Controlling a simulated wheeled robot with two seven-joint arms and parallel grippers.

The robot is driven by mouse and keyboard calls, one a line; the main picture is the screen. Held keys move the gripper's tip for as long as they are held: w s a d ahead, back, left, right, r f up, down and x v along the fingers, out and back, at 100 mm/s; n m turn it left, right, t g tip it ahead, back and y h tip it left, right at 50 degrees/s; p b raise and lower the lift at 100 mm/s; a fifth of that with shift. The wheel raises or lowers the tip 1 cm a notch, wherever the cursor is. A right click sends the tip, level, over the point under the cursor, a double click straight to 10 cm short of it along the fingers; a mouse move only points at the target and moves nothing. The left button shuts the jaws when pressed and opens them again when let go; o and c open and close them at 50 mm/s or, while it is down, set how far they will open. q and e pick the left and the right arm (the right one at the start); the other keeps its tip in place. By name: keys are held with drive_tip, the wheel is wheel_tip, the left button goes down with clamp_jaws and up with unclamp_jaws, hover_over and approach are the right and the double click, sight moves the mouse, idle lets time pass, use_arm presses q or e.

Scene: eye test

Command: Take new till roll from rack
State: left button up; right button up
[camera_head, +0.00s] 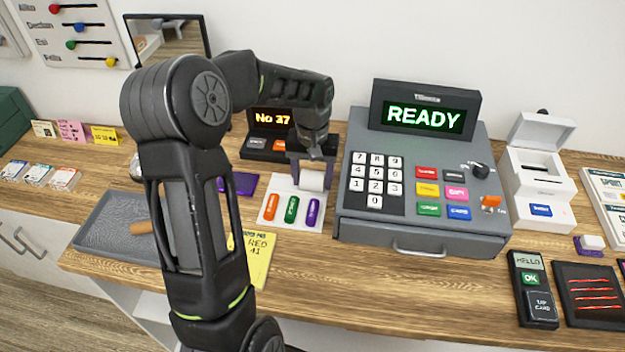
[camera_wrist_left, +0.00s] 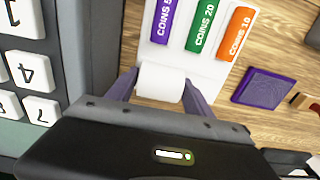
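The white till roll (camera_head: 312,181) is at the back of the white rack (camera_head: 271,208), left of the cash register. My left gripper (camera_head: 311,174) comes down from above with one finger on each end of the roll and looks shut on it. In the left wrist view the roll (camera_wrist_left: 160,82) sits between the two purple-grey fingertips of the gripper (camera_wrist_left: 160,90), with the rack (camera_wrist_left: 215,70) behind it. I cannot tell whether the roll still touches the rack. My right gripper is not in view.
The rack also bears orange, green and purple coin rolls (camera_head: 292,209). The grey cash register (camera_head: 420,225) stands close on the right. A "No 37" display (camera_head: 272,122) is behind, a purple pad (camera_head: 238,184) and a yellow note (camera_head: 260,262) are near. A grey tray (camera_head: 100,228) lies left.

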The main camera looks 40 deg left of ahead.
sight(313, 173)
use_arm(q)
drive_tip(key=c, duration=1.1)
wheel_tip(313, 173, up, 10)
drive_tip(key=shift+r+b, duration=0.1)
drive_tip(key=shift+b, duration=0.7)
